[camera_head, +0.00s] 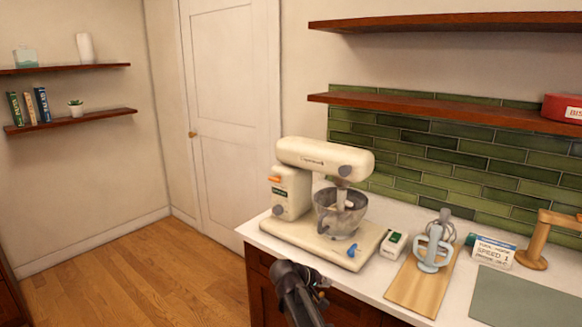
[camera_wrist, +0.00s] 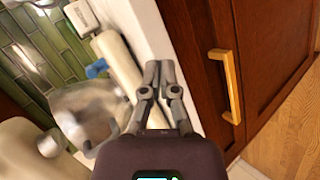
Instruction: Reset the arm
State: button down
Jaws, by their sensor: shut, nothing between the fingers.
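My gripper shows in the wrist view (camera_wrist: 160,68) with its two fingers together, shut and empty. It is above the front edge of the counter, beside the cream stand mixer. In the head view my arm (camera_head: 297,290) rises from the bottom, in front of the counter, and the fingertips are hard to make out there. The mixer (camera_head: 325,155) stands on the counter's left end with a metal bowl (camera_head: 340,212) under its head. The bowl also shows at the left of the wrist view (camera_wrist: 88,108).
On the white counter (camera_head: 375,280), right of the mixer, are a small box (camera_head: 393,243), a wooden board (camera_head: 415,290) with beater attachments (camera_head: 434,250), a card (camera_head: 493,252) and a wooden stand (camera_head: 545,240). Shelves (camera_head: 430,105) hang above. The wooden floor (camera_head: 150,275) at left is clear.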

jog(key=s+d+f+m+g+y+p, duration=0.1)
jog(key=s+d+m+g+y+p, duration=0.1)
jog(key=s, duration=0.7)
jog(key=s+d+f+m+g+y+p, duration=0.1)
jog(key=s+d+m+g+y+p, duration=0.1)
jog(key=s+y, duration=0.5)
jog(key=shift+s+d+m+g+p, duration=0.45)
jog(key=shift+s+d+g, duration=0.45)
jog(key=shift+s+d, duration=0.35)
